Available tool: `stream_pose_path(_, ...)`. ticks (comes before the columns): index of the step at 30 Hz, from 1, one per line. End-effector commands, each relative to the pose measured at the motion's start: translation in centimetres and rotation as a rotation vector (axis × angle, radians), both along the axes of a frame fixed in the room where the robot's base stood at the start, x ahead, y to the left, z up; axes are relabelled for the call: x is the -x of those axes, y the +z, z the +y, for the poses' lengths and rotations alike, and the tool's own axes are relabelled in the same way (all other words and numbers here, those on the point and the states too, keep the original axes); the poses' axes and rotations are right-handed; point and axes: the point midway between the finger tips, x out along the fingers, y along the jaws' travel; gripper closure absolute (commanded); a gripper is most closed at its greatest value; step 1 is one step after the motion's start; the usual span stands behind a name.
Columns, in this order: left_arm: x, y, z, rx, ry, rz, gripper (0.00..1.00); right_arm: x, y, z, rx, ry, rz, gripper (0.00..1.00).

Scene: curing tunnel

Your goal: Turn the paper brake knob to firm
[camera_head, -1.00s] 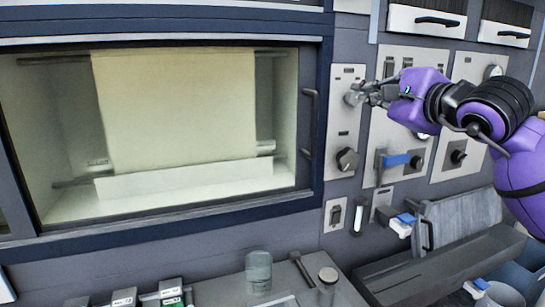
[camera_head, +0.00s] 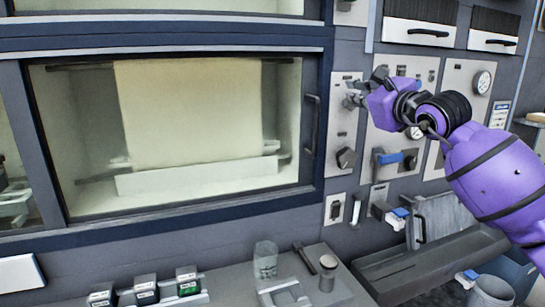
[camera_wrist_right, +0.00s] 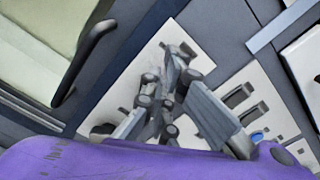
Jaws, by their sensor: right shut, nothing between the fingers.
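My right gripper (camera_head: 354,97) is shut with nothing between its fingers. It is in front of the upper part of a narrow light panel (camera_head: 340,132) just right of the window. In the right wrist view its fingers (camera_wrist_right: 164,92) are over a pale panel (camera_wrist_right: 192,38) and hide part of it. A dark knob (camera_head: 346,158) is on the lower part of the narrow panel, below the gripper and apart from it. No label is readable, so I cannot tell which control is the paper brake knob. Any knob behind the fingers is hidden. My left gripper is not in view.
The window's dark handle (camera_head: 312,125) stands out left of the gripper. To the right are a blue-handled lever (camera_head: 391,158) and a gauge (camera_head: 481,82).

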Motion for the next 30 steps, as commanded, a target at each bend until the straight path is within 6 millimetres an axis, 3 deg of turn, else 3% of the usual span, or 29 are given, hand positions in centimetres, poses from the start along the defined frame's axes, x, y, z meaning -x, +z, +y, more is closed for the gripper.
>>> stream_pose_path(8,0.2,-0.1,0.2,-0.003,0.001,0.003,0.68,-1.5,0.0,0.6,0.001,0.001,-0.001,1.0)
stream_pose_path(30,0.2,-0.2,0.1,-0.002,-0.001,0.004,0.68,-1.5,-0.3,0.6,-0.001,0.005,-0.001,1.0)
